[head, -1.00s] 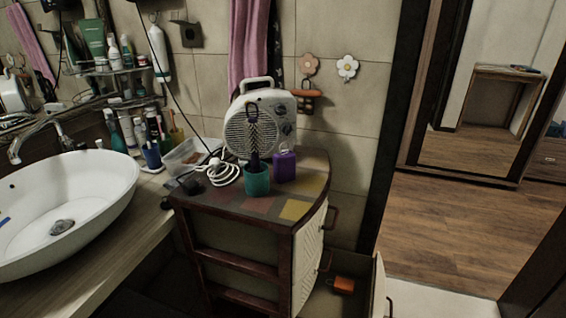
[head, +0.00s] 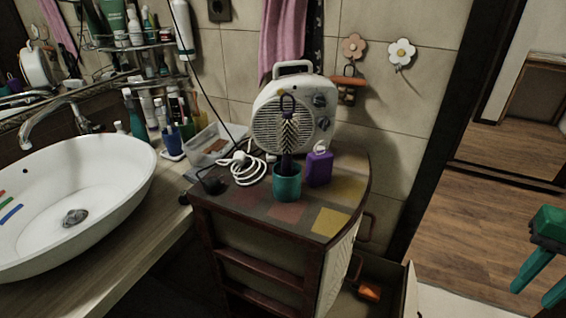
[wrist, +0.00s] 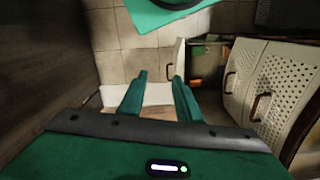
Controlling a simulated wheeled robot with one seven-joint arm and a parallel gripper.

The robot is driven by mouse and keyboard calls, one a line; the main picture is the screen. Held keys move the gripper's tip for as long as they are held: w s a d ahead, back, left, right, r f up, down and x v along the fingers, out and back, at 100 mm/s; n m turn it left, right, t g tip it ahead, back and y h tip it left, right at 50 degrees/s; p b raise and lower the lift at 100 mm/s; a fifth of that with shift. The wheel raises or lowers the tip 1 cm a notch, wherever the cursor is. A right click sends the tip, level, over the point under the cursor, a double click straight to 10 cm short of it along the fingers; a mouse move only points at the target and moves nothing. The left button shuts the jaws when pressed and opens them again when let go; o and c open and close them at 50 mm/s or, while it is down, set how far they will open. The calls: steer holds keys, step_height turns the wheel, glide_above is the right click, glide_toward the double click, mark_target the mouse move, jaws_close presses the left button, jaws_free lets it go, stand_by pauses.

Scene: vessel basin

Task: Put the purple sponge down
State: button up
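A purple block-like thing (head: 319,167) with a small loop on top stands on the tiled cabinet top (head: 283,212), right of a teal cup (head: 287,185). I cannot tell for sure whether it is the sponge; no other purple sponge shows. My green gripper (head: 530,297) is at the right edge of the head view, pointing down over the floor, well apart from the cabinet. In the wrist view my gripper (wrist: 159,79) has its two fingers apart with nothing between them.
A dark brush stands in the teal cup before a white fan heater (head: 293,115). A white cable and a clear tray (head: 208,146) lie left. The basin (head: 75,195) is further left. An open drawer (head: 385,290) holding an orange thing (head: 369,291) juts out below.

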steer(key=shift+w+d, duration=0.1)
steer(key=shift+w, duration=0.35)
steer(key=shift+d, duration=0.1)
